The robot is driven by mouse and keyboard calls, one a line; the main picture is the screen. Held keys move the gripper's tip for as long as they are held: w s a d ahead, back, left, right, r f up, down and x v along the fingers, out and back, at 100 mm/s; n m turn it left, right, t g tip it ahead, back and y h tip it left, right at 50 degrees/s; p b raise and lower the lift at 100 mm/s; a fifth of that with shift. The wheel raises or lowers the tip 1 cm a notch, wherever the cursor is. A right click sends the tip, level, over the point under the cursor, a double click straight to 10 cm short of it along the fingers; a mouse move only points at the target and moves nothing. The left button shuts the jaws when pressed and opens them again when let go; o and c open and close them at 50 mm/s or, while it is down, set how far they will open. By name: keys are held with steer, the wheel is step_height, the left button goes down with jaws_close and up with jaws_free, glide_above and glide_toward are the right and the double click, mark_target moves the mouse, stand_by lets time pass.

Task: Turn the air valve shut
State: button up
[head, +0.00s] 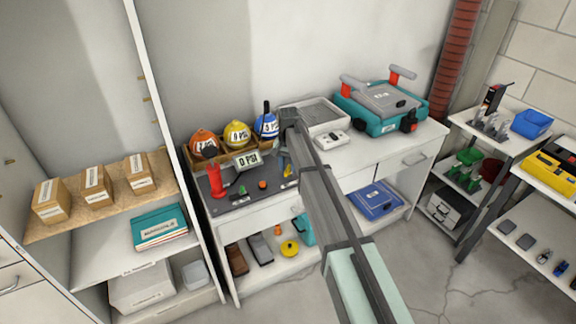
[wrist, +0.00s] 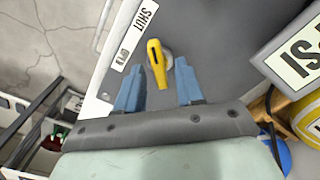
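The air valve's yellow lever (wrist: 156,64) sits on a round grey base on a grey panel in the wrist view. My gripper (wrist: 159,78) is open, with its two blue fingers apart on either side of the lever's near end and visible gaps to it. Whether a finger touches it cannot be told. A white label (wrist: 142,18) that appears to read SHUT lies beside the lever, with a smaller mark at its other end. In the head view my gripper (head: 291,148) is over the right end of the dark mat (head: 240,199), and my arm hides most of the valve.
A gauge sign reading 0 PSI (head: 247,160) stands close by; its edge shows in the wrist view (wrist: 300,52). Orange (head: 204,144), yellow (head: 237,134) and blue (head: 267,125) labelled round items stand behind.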

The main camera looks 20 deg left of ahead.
mark_target(288, 168)
step_height(288, 168, up, 14)
stand_by(0.8)
steer(key=shift+f, duration=0.1)
